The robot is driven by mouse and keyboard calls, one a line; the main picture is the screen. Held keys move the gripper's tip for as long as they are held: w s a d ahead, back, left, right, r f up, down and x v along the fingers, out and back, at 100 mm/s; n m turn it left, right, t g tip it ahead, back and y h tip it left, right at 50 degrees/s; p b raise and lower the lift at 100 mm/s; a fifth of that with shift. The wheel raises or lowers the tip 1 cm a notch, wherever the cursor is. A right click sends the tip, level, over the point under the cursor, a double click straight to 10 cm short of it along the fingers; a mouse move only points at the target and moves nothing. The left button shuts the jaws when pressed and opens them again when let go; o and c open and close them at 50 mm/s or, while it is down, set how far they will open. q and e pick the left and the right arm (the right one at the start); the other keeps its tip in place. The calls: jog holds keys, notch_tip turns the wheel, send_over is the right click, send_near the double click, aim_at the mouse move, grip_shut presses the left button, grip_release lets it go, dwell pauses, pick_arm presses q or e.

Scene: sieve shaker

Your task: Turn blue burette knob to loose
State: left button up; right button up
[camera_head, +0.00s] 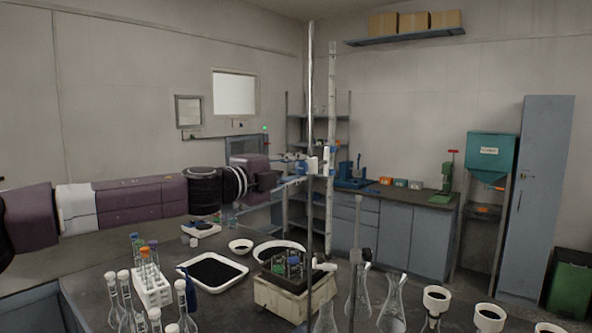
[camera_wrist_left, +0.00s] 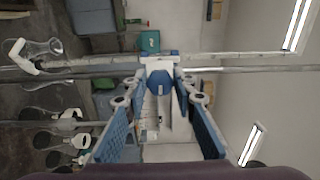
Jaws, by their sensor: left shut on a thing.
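The blue burette knob (camera_wrist_left: 160,81) shows in the middle of the left wrist view, in front of a white clamp body. My left gripper (camera_wrist_left: 160,88) reaches it with one blue finger on each side and is shut on it. In the head view my left gripper (camera_head: 299,168) comes in from the left at the metal stand rod (camera_head: 310,90). The knob is too small to tell apart there. The tall burette tube (camera_head: 331,110) stands upright just right of the rod. My right gripper is not in view.
The dark bench holds a black-filled tray (camera_head: 240,268), a white test tube rack (camera_head: 152,288), a boxy device (camera_head: 270,297) and flasks (camera_head: 392,306) below my arm. White cups (camera_head: 437,298) stand at the right. Side counters (camera_head: 405,240) lie behind.

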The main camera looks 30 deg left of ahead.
aim_at(298, 166)
pick_arm(q)
grip_shut()
jog(key=o, duration=1.1)
grip_release()
jog(key=shift+s+a+r, duration=0.1)
jog(key=shift+s, duration=0.9)
jog(key=shift+s+a+r, duration=0.1)
jog(key=shift+s, duration=0.9)
jog(key=shift+s+a+f, duration=0.15)
jog(key=shift+s, duration=1.85)
jog(key=shift+s+a+f, duration=0.1)
jog(key=shift+s+a, duration=0.05)
jog(key=shift+s, duration=1.85)
